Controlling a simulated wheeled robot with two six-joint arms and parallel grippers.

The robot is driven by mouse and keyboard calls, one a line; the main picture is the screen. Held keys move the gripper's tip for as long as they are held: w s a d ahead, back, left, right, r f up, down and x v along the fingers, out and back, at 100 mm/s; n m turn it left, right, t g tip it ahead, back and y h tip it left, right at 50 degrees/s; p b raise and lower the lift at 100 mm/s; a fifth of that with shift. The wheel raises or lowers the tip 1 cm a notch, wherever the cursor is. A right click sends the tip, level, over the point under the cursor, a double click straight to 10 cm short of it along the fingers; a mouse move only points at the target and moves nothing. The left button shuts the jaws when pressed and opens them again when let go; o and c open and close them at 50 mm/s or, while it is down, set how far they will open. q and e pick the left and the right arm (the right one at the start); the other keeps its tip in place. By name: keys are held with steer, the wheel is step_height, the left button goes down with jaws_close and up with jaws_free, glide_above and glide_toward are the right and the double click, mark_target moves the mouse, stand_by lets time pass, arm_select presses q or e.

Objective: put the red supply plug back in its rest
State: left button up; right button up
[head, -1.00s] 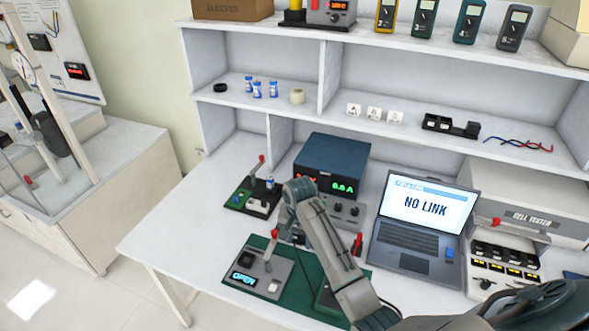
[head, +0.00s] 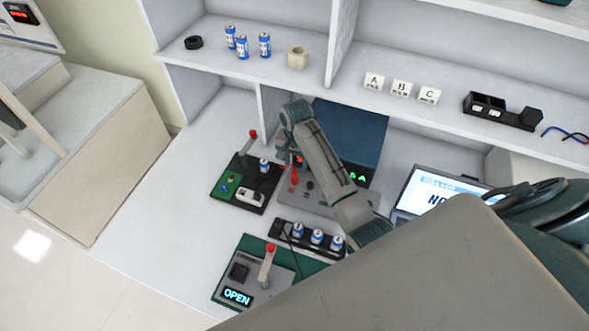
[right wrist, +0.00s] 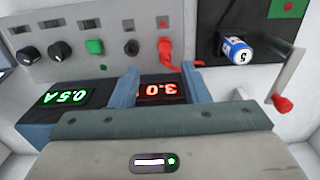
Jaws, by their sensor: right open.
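The red supply plug (right wrist: 165,47) stands at the front panel of the blue power supply (head: 349,135), near a red mark on it. It also shows as a small red upright piece in the head view (head: 293,179). I cannot tell whether it sits in a socket or in its rest. My right gripper (right wrist: 163,76) is open and empty, its two blue-grey fingers apart over the supply's display. The plug lies just beyond the fingertips, not between them. In the head view the right gripper (head: 284,153) hangs over the supply's left front, its fingertips partly hidden. My left gripper is not in view.
A dark board (head: 238,198) with a red-tipped lever and a battery is left of the supply. In front are a battery holder (head: 279,235) and a grey box reading OPEN (head: 230,279). A laptop (head: 434,192) stands to the right. The desk's left side is clear.

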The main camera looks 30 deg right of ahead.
mark_target(295, 172)
steer(key=shift+s+a+f, duration=0.1)
steer(key=shift+s+f, duration=0.1)
steer(key=shift+f, duration=0.7)
steer(key=shift+w+f+p, duration=0.25)
steer(key=shift+f+p, duration=0.2)
steer(key=shift+f, duration=0.1)
steer(key=f, duration=0.1)
steer(key=f+p, duration=0.1)
steer(key=f, duration=0.1)
steer(key=shift+w+f+p, duration=0.35)
steer(key=shift+f, duration=0.55)
jaws_close()
